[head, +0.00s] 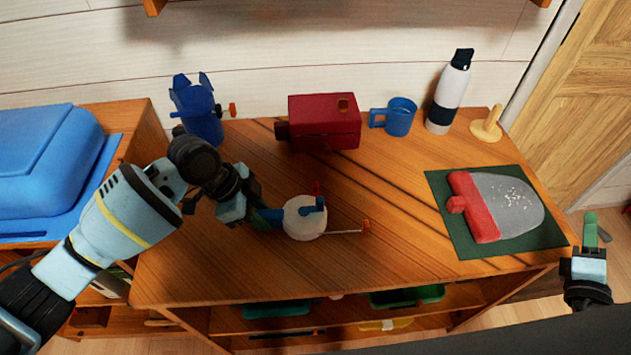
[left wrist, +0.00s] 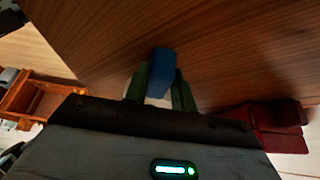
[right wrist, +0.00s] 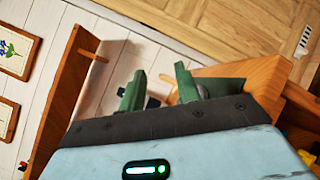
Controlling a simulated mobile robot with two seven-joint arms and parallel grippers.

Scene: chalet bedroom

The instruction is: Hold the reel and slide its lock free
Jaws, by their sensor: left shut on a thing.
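The reel (head: 303,222) lies on the wooden desk, with a round white face, blue parts, a small red piece at its back and a thin rod to the right ending in an orange-red knob (head: 366,226). Which piece is the lock, I cannot tell. My left gripper (head: 266,215) is at the reel's left side, shut on its blue part. In the left wrist view a blue block (left wrist: 162,66) of the reel shows between the green fingers. My right gripper (head: 592,238) is off the desk's right end, away from the reel. In the right wrist view its fingers (right wrist: 158,88) are apart and empty.
Along the back of the desk (head: 215,260) stand a blue device (head: 197,115), a red box (head: 325,122), a blue mug (head: 400,117), a bottle (head: 450,92) and a wooden peg stand (head: 487,127). The front left is clear.

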